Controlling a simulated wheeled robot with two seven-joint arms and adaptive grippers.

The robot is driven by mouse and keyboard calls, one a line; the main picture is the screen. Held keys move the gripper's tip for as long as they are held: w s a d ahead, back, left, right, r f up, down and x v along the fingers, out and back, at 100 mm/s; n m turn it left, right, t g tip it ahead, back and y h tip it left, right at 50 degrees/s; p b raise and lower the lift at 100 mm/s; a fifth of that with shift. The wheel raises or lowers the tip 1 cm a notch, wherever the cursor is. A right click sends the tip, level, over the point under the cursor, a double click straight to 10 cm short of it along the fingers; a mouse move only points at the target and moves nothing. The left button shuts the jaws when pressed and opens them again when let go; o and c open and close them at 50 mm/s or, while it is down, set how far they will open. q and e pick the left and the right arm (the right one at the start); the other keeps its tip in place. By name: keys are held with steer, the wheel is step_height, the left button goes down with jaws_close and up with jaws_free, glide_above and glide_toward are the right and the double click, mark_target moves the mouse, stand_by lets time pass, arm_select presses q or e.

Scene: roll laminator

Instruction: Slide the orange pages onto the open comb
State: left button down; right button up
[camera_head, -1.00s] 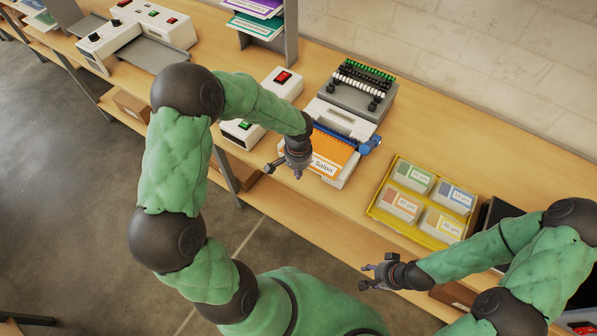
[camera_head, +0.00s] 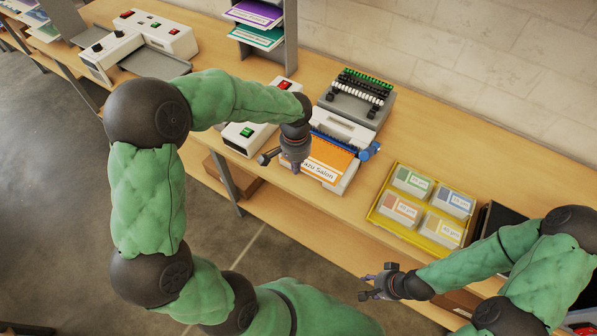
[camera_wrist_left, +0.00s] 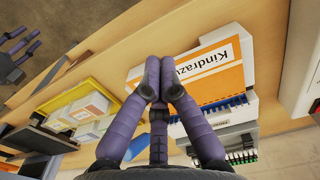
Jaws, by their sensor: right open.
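The orange pages (camera_head: 335,158), with a white title label, lie flat on the front of the white binding machine (camera_head: 345,123). They also show in the left wrist view (camera_wrist_left: 220,85). A thin blue strip (camera_wrist_left: 225,103), seemingly the comb, runs along their machine-side edge; I cannot tell whether its teeth pass through the pages. My left gripper (camera_head: 295,168) is over the pages' left front corner; in its wrist view its fingers (camera_wrist_left: 160,75) are closed together and hide part of the label end. No page shows between them. My right gripper (camera_head: 372,284) is open and empty in front of the table.
A yellow tray (camera_head: 383,214) with several labelled boxes stands right of the machine. A rack of black, white and green combs (camera_head: 360,92) is behind it. A white switch box (camera_head: 248,136) is close on the left. A blue knob (camera_head: 369,151) sticks out right of the pages.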

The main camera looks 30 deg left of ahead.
arm_select(q)
steer(key=w+f, duration=0.1)
steer(key=f, duration=0.5)
steer(key=w+f+b, duration=0.1)
steer(key=f, duration=0.3)
steer(key=shift+w+d, duration=0.3)
steer(key=shift+w, duration=0.45)
steer(key=shift+w, duration=0.1)
steer(key=shift+w+d+b, duration=0.1)
steer(key=shift+w+b, duration=0.25)
steer(key=shift+w, duration=0.25)
